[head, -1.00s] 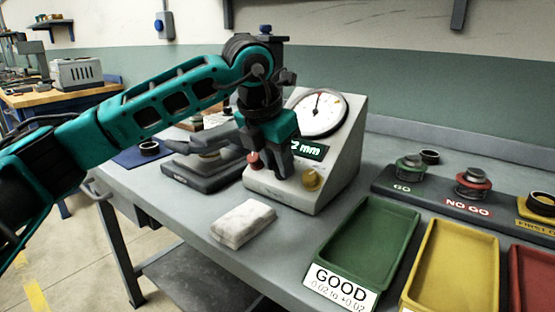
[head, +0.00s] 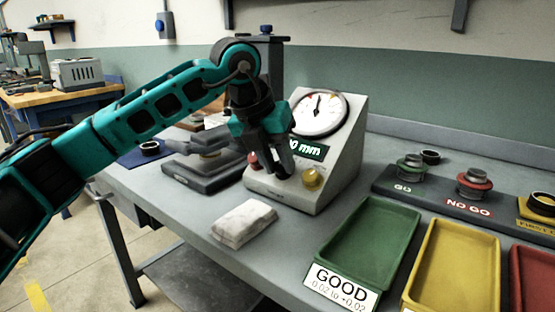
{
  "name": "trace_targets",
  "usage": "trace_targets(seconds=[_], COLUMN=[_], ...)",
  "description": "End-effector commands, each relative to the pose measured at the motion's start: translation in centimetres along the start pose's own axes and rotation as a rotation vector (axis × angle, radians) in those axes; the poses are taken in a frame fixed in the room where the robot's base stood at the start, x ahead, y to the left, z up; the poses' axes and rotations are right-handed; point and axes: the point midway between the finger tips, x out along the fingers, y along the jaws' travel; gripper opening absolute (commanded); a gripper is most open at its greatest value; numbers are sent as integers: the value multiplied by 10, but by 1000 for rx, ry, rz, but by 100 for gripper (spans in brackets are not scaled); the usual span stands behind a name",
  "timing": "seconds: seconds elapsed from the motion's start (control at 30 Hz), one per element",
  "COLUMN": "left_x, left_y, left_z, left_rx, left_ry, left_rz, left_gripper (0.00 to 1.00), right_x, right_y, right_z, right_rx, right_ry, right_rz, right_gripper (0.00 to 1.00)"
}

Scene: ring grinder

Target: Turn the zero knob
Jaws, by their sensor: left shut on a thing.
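The grey gauge box (head: 338,163) stands on the bench, with a round dial (head: 319,112) and a lit display (head: 309,150) that is partly covered and ends in "0 mm". My left gripper (head: 281,171) is at its front face, below the display, pointing down, shut on what appears to be the zero knob. The fingers hide that knob almost fully. A yellow knob (head: 312,178) is just right of the fingers and a red knob (head: 253,160) just left, partly covered. My right gripper is not in view.
A white cloth block (head: 244,222) lies in front of the gauge box. Green (head: 412,222) and yellow (head: 494,262) trays and a rack with ring gauges (head: 440,198) are to the right. A dark measuring stand (head: 203,180) is on the left.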

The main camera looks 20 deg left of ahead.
Motion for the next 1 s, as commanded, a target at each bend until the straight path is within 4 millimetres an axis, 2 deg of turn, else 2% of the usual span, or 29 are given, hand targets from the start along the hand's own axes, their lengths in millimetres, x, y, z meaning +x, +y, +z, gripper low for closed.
trace_targets(seconds=[0.23, 0.67, 0.7, 0.93, 1.0], left_x=[-1, -1, -1, 0, 0], left_y=[0, 0, 0, 0, 0], left_z=[0, 1, 1, 0, 0], left_rx=[-65, -74, -74, -74, -74], left_ry=[-2, -3, -3, -2, -2], left_rz=[-20, -22, -21, -21, -21], left_gripper=[0, 0, 32, 54, 55], right_x=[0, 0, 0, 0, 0], right_y=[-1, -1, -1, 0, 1], right_z=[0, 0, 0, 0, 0], right_rx=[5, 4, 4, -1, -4], right_ry=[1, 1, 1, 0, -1], right_rz=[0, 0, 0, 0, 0], right_gripper=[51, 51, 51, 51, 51])
